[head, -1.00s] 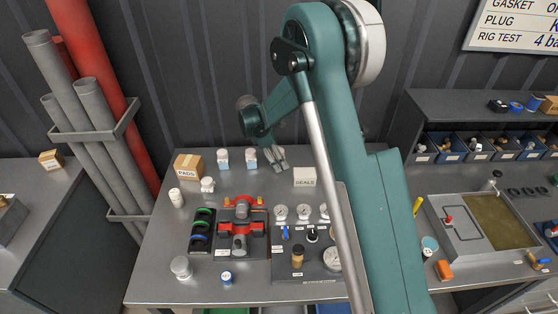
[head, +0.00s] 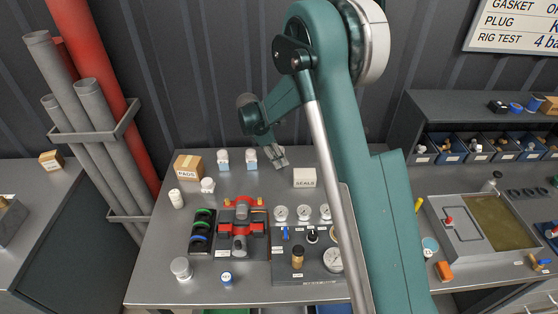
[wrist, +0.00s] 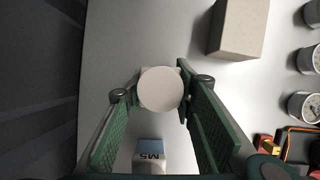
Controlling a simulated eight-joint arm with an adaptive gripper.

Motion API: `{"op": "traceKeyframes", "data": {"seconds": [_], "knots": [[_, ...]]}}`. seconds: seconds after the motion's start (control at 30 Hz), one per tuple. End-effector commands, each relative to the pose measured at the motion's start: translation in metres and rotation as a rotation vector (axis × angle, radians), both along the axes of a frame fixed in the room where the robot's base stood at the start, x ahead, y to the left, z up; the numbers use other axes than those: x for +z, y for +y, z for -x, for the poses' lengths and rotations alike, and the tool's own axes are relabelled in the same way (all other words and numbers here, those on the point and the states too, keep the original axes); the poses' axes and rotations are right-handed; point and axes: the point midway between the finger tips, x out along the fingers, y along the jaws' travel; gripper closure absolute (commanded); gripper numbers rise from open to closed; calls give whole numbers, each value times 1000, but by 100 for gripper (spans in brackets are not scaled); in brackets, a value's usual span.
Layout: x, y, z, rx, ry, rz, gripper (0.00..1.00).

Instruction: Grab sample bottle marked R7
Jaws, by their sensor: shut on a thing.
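My gripper (wrist: 160,95) is shut on a bottle with a round white cap (wrist: 160,88), seen from above between the fingers in the wrist view. Its label is hidden, so I cannot read its mark. A second bottle with a blue-and-white body (wrist: 150,153) marked M5 stands beside it, near the base of the fingers in that picture. In the head view my gripper (head: 277,158) is at the back of the bench, just right of two white-capped bottles, one nearer (head: 251,158) and one further left (head: 223,158). The held bottle is mostly hidden there.
The SEALS box (head: 304,178) stands just right of my gripper and also shows in the wrist view (wrist: 238,28). The PADS box (head: 188,167) stands at the back left. A red-clamped fixture (head: 240,230) and a gauge panel (head: 300,262) lie in front. The wall is close behind.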

Motion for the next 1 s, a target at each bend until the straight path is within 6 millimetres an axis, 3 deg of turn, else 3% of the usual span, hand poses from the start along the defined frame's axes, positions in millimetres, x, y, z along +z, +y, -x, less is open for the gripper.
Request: {"op": "traceKeyframes", "data": {"seconds": [0.6,1.0], "knots": [[80,0,0,0,0,0,86],[89,0,0,0,0,0,86]]}}
